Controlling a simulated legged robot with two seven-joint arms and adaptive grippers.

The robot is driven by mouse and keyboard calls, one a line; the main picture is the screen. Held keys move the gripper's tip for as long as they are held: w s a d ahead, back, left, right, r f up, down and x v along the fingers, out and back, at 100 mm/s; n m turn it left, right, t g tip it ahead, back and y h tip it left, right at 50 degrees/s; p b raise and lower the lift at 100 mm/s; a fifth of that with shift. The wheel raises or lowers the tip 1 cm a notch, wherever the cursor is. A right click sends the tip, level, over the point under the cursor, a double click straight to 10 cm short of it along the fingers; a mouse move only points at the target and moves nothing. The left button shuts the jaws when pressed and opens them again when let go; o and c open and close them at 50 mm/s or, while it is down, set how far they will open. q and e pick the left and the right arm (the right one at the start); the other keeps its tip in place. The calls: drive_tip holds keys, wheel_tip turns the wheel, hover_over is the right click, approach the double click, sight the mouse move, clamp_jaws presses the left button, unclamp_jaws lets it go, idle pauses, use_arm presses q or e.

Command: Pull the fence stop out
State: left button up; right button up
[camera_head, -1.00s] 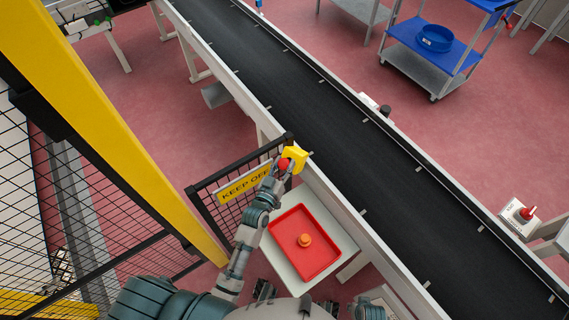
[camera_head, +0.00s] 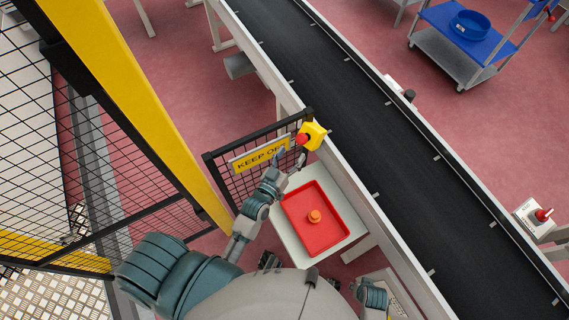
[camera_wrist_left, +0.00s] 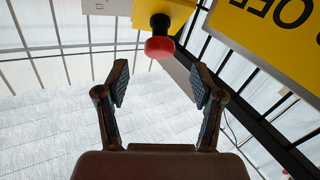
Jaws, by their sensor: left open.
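The fence stop is a yellow box (camera_head: 314,136) with a red mushroom button (camera_head: 302,139), on the end of the black fence panel beside the conveyor. In the left wrist view the red button (camera_wrist_left: 160,47) hangs on a dark stem under the yellow box (camera_wrist_left: 164,11). My left gripper (camera_head: 290,159) is just below the button in the head view, apart from it. In the left wrist view its two fingers (camera_wrist_left: 159,84) are spread and empty, with the button beyond the gap between them. Part of my right arm shows at the bottom; its gripper does not.
A yellow KEEP OFF sign (camera_head: 260,154) hangs on the fence panel (camera_head: 228,184) left of the stop. The black conveyor (camera_head: 350,125) runs along the right.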

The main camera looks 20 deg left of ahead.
use_arm(q)
drive_tip(key=s, duration=0.4)
drive_tip(key=shift+s+a, duration=0.3)
drive_tip(key=shift+s, duration=0.1)
drive_tip(key=s+f+m+g, duration=0.2)
drive_tip(key=s+f+g, duration=0.6)
drive_tip(key=f, duration=0.1)
drive_tip(key=s+a+f+g+y, duration=0.3)
drive_tip(key=s+g, duration=0.4)
drive_tip(key=s, duration=0.6)
use_arm(e)
wheel_tip(320, 180, up, 14)
use_arm(q)
drive_tip(key=s+f+p, duration=0.2)
drive_tip(key=f, duration=1)
drive_tip(key=s+f+m+g+h+p, duration=0.1)
drive_tip(key=s+f+p, duration=0.1)
drive_tip(key=f, duration=1.1)
drive_tip(key=shift+a+f, duration=0.15)
drive_tip(key=shift+a, duration=0.15)
use_arm(e)
drive_tip(key=s+f, duration=0.2)
drive_tip(key=f, duration=1)
drive_tip(key=s+f, duration=0.2)
drive_tip(key=f, duration=1)
drive_tip(key=shift+d, duration=0.25)
use_arm(q)
drive_tip(key=shift+s, duration=0.1)
